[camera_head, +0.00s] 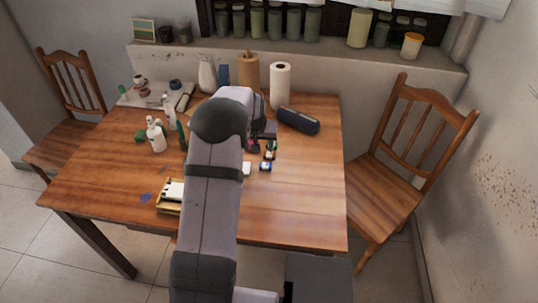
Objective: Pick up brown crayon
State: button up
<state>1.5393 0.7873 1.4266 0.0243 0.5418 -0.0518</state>
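No brown crayon can be made out on the wooden table (305,190); small items there are too tiny to identify, and part of the table is hidden behind my arm. My gripper (262,146) is only partly in view, at the far end of my arm, above the middle of the table. Small dark and coloured items (269,152) are close to it, and a small blue-and-white item (265,166) lies just in front of them. I cannot tell whether the gripper is open or holds anything.
A dark blue case (299,121) lies at the back right, near a paper towel roll (280,86). White bottles (156,137) stand at the left. A yellow-edged tray (168,205) is at the front left. The table's right front is clear. Chairs (400,165) flank the table.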

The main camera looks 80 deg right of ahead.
aim_at(269, 154)
jog(key=shift+m, duration=0.3)
jog(key=shift+s+d+f+p, duration=0.1)
jog(key=shift+s+d+f, duration=0.25)
jog(key=shift+s, duration=0.15)
jog(key=shift+s+d+f+p, duration=0.2)
jog(key=shift+s+f, duration=0.15)
jog(key=shift+s, duration=0.2)
jog(key=shift+s+d+f+p, duration=0.1)
jog(key=shift+s+d+f, duration=0.25)
jog(key=shift+s, duration=0.15)
jog(key=shift+p+x, duration=1)
jog(key=shift+x, duration=1.55)
jog(key=shift+s, duration=0.15)
jog(key=c, duration=1.1)
